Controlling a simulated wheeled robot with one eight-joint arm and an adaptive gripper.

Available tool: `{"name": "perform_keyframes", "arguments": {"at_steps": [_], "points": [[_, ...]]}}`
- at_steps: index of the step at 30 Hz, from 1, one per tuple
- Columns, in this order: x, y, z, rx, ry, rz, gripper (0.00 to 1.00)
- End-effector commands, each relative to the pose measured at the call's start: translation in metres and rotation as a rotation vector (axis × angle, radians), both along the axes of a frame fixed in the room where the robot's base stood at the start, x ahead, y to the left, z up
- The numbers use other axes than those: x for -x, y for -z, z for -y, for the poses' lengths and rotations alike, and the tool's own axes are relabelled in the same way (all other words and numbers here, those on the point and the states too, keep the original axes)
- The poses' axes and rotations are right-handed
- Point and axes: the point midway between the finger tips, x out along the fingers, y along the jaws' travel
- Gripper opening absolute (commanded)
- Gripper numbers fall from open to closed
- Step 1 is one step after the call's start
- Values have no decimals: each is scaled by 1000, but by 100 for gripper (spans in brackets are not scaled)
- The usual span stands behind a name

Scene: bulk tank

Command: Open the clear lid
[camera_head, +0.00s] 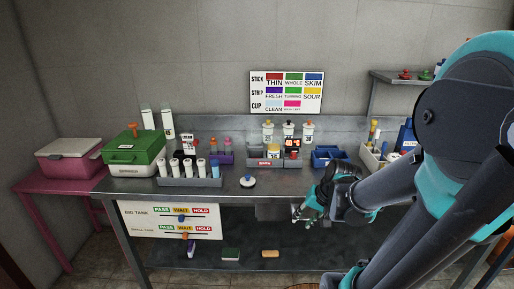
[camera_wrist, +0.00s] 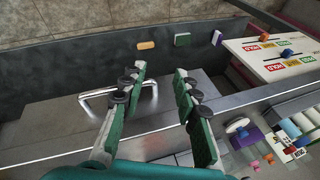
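In the wrist view, a U-shaped metal bar handle (camera_wrist: 97,97) stands on a flat grey panel (camera_wrist: 45,125); the left finger covers part of the handle. I cannot tell whether this panel is the clear lid, or whether finger and handle touch. In the head view, my gripper (camera_head: 308,208) is at the bench's front edge, right of centre, partly hidden by my arm. No clear lid is plainly visible there.
A green box (camera_head: 135,152) and a pink box (camera_head: 68,158) stand left. A label board (camera_head: 170,220) hangs in front.

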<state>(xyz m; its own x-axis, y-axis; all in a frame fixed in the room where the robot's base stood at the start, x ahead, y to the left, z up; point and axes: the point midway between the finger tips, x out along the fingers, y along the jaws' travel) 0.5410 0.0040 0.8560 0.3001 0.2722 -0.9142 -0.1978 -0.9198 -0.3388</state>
Motion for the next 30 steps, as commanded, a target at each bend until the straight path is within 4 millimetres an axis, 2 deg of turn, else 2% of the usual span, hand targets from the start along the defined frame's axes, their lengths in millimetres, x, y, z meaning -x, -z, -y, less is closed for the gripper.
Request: {"name": "perform_keyframes", "arguments": {"at_steps": [1, 4, 8, 12, 15, 18, 23, 26, 30], "points": [[-20, -10, -7, -91, 47, -24, 31], [-55, -32, -24, -289, 130, -77, 31], [-102, -66, -36, -545, 217, -143, 31], [-152, -105, -33, -810, 279, -208, 31], [-179, -129, -24, -965, 298, -246, 31], [-197, -147, -15, -1077, 305, -272, 31], [-209, -161, -7, -1163, 304, -292, 31], [-212, -162, -11, -1172, 301, -295, 31], [-217, -158, -28, -1171, 299, -295, 31]]}}
